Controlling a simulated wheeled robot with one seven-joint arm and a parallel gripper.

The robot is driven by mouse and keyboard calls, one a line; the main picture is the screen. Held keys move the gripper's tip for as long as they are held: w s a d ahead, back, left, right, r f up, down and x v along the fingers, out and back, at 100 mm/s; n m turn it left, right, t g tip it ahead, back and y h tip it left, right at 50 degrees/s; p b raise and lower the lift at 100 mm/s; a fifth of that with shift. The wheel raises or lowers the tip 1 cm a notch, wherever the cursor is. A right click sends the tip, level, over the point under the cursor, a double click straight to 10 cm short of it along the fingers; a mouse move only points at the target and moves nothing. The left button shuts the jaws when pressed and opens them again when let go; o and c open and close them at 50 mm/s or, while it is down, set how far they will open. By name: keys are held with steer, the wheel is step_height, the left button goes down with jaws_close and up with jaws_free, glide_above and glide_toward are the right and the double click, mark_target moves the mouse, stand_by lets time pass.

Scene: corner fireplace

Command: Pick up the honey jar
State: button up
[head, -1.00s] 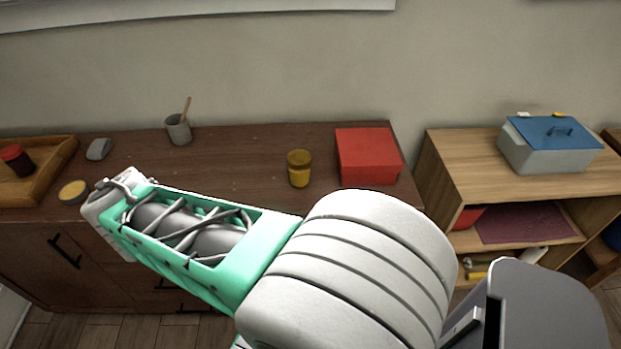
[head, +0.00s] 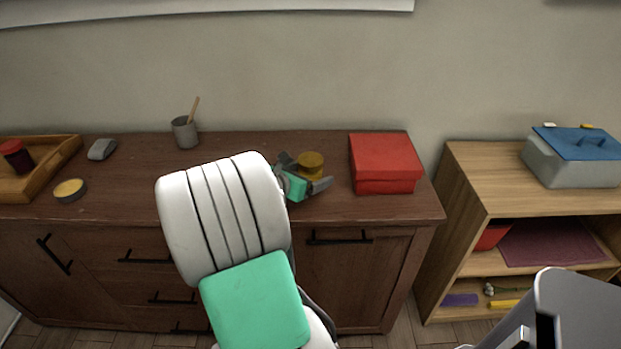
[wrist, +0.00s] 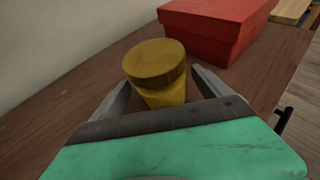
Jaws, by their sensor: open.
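The honey jar (head: 311,163) is a small yellow jar with a brownish-gold lid, upright on the dark wooden cabinet. It also shows in the wrist view (wrist: 158,72), in the middle. My gripper (head: 312,182) is open at the jar, just above the cabinet top. In the wrist view my gripper (wrist: 166,92) has one finger on each side of the jar, with visible gaps near the lid. I cannot tell whether either finger touches the jar lower down. The jar's lower part is partly hidden behind the gripper.
A red box (head: 385,163) stands close to the right of the jar. A grey cup (head: 185,133) with a wooden stick, a grey mouse-like object (head: 102,149), a round tin (head: 70,190) and a wooden tray (head: 45,180) are farther left. The cabinet top (head: 235,143) behind my arm is clear.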

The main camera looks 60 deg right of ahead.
steer(key=x, duration=0.3)
steer(key=shift+s+f, duration=0.15)
steer(key=c, duration=1.9)
